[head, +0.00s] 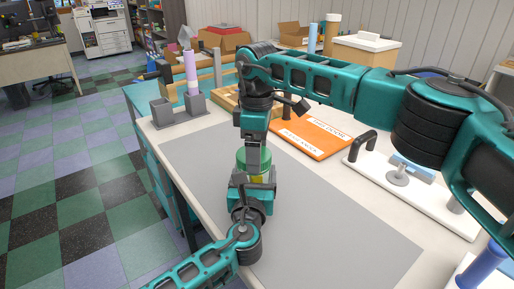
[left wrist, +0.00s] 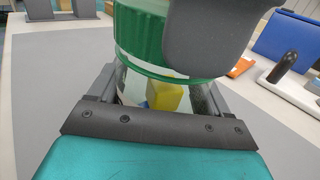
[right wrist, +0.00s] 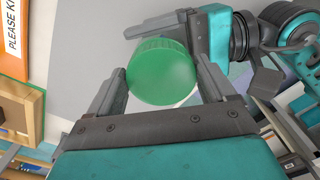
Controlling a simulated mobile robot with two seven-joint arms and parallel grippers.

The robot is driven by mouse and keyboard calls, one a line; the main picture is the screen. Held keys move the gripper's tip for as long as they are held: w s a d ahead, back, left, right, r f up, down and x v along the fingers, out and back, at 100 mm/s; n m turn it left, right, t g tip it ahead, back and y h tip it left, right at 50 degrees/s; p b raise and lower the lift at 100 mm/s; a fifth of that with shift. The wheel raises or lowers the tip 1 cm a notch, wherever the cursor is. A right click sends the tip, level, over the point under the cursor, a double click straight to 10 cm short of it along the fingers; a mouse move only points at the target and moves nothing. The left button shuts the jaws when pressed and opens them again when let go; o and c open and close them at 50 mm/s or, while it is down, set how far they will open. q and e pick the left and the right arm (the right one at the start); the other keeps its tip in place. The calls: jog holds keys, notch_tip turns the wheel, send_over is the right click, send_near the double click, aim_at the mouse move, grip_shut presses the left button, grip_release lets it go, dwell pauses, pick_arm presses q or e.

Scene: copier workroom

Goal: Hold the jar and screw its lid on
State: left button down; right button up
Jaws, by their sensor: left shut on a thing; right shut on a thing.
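The clear jar (left wrist: 150,92) stands upright over the grey mat, with yellow and blue pieces inside; in the head view only a little of it shows. My left gripper (head: 256,190) is shut around the jar's body from the near side. The green lid (right wrist: 162,72) is on the jar's mouth and also shows in the left wrist view (left wrist: 138,32) and the head view (head: 253,161). My right gripper (right wrist: 161,78) comes from above and is shut on the lid, one finger on each side. I cannot tell how far the lid is threaded.
The grey mat (head: 340,222) is mostly clear around the jar. Behind it lie an orange sign (head: 312,136) and a wooden tray (head: 226,102). A white board with a black handle (head: 361,146) is at the right. Grey holders (head: 162,111) with a purple cylinder (head: 189,66) stand back left.

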jog(key=m, duration=0.3)
jog(key=o, duration=0.8)
jog(key=shift+s, duration=0.1)
jog(key=shift+o, duration=0.2)
jog(key=shift+r, duration=2.3)
